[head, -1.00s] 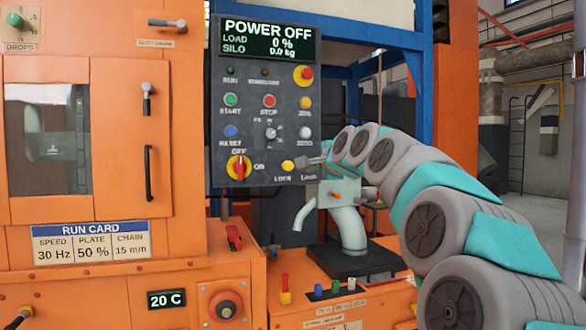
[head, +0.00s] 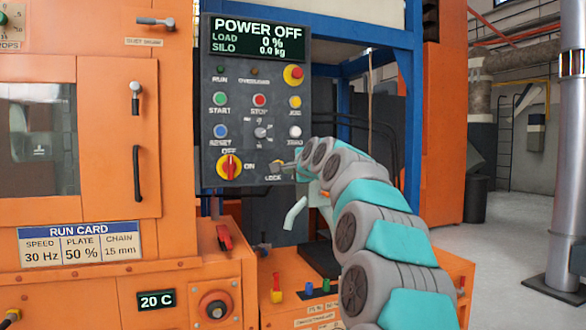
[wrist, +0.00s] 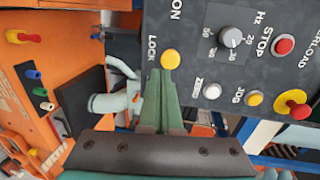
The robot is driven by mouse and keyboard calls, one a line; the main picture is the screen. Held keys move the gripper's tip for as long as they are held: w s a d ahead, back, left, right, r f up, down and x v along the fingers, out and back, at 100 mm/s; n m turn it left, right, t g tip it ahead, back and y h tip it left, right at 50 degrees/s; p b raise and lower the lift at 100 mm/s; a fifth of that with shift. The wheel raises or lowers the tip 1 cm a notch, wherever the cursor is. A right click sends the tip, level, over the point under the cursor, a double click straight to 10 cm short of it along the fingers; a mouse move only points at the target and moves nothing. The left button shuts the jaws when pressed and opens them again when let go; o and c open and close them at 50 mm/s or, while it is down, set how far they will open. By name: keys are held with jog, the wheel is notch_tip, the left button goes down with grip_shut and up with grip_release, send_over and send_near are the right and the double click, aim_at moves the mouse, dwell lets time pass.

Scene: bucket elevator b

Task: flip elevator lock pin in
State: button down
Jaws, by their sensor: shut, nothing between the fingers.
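The lock pin shows as a yellow round knob (wrist: 170,58) beside the LOCK label on the dark control panel (wrist: 225,75) in the wrist view. In the head view the knob (head: 276,166) is small, at the panel's lower right, partly covered by my gripper (head: 287,165). In the wrist view my gripper (wrist: 164,73) has its green fingers shut together and empty, the tips right at the knob's edge. I cannot tell whether they touch it.
A red-and-yellow power switch (head: 229,167) sits left of the knob. A pale curved spout (head: 295,212) hangs below the panel. Orange cabinets (head: 107,130) stand at left, and the floor (head: 510,240) at right is open.

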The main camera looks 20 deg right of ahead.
jog(key=shift+w+a+r+p, duration=0.15)
jog(key=shift+w+p, duration=0.25)
jog(key=shift+w, duration=1.85)
jog(key=w+p, duration=0.2)
jog(key=w, duration=0.1)
jog(key=s+r+b, duration=0.1)
jog(key=s+b, duration=0.1)
jog(key=s, duration=1.1)
jog(key=shift+s+d, duration=0.2)
jog(key=shift+s, duration=0.2)
